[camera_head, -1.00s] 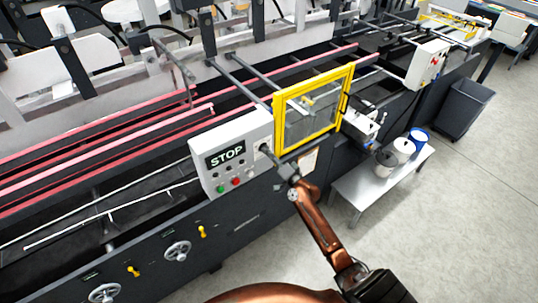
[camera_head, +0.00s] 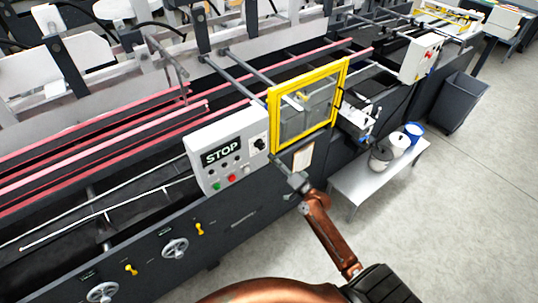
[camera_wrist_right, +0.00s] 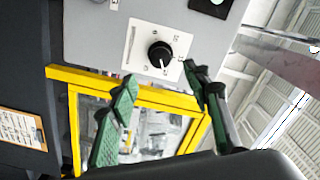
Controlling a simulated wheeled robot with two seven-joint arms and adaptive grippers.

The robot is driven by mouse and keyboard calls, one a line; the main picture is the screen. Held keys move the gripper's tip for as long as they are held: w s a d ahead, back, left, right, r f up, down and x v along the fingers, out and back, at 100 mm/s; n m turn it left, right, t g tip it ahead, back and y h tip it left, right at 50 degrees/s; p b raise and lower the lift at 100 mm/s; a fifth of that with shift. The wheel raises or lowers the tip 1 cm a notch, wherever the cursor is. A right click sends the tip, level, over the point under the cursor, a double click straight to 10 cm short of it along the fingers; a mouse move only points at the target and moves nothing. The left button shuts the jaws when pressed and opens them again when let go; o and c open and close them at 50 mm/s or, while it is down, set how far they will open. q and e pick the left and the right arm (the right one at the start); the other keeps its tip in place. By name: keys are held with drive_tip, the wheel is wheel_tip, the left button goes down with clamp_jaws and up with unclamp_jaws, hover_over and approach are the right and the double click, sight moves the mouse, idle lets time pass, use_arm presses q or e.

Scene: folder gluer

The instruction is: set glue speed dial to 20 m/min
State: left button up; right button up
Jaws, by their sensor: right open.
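The glue speed dial (camera_head: 259,143) is a round black knob on a pale plate at the right end of the grey control panel (camera_head: 206,184). In the right wrist view the dial (camera_wrist_right: 160,54) shows a white pointer line aimed toward the bottom of the picture, slightly right; the scale marks are too small to read. My right gripper (camera_head: 277,162) is just below and right of the dial in the head view, apart from it. In the wrist view its green-padded fingers (camera_wrist_right: 164,88) are open and empty, with the dial beyond their tips. My left gripper is not in view.
A yellow-framed guard window (camera_head: 305,103) stands right beside the panel.

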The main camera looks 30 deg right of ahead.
drive_tip(key=s, duration=0.3)
drive_tip(key=shift+s+d, duration=0.1)
drive_tip(key=shift+s, duration=0.2)
drive_tip(key=s+d+f+n+g+h+b, duration=0.1)
drive_tip(key=s+f+g+b, duration=0.2)
drive_tip(key=f, duration=1.2)
drive_tip(key=s+f+n+g+b, duration=0.15)
drive_tip(key=s+f, duration=0.25)
drive_tip(key=f, duration=1)
drive_tip(key=s+a+f+n+g+b, duration=0.1)
drive_tip(key=s+f+g, duration=0.1)
drive_tip(key=s+f, duration=0.35)
drive_tip(key=s+f+n+g+b, duration=0.1)
drive_tip(key=s+f+b, duration=0.15)
drive_tip(key=f, duration=0.65)
drive_tip(key=s+a+f+g+b, duration=0.1)
drive_tip(key=s+f+g, duration=0.1)
drive_tip(key=s+f, duration=0.4)
drive_tip(key=s+a+f+n+g+b, duration=0.2)
drive_tip(key=s+a+f, duration=0.1)
drive_tip(key=s+f, duration=0.6)
drive_tip(key=s+a+f+n+g+b, duration=0.2)
drive_tip(key=s+a+f+n+g, duration=0.1)
drive_tip(key=s+f, duration=0.6)
drive_tip(key=s+a+f+n+g+b, duration=0.2)
drive_tip(key=s+f, duration=0.7)
drive_tip(key=s, duration=0.7)
drive_tip(key=shift+a+n+b, duration=0.55)
drive_tip(key=shift+a, duration=0.4)
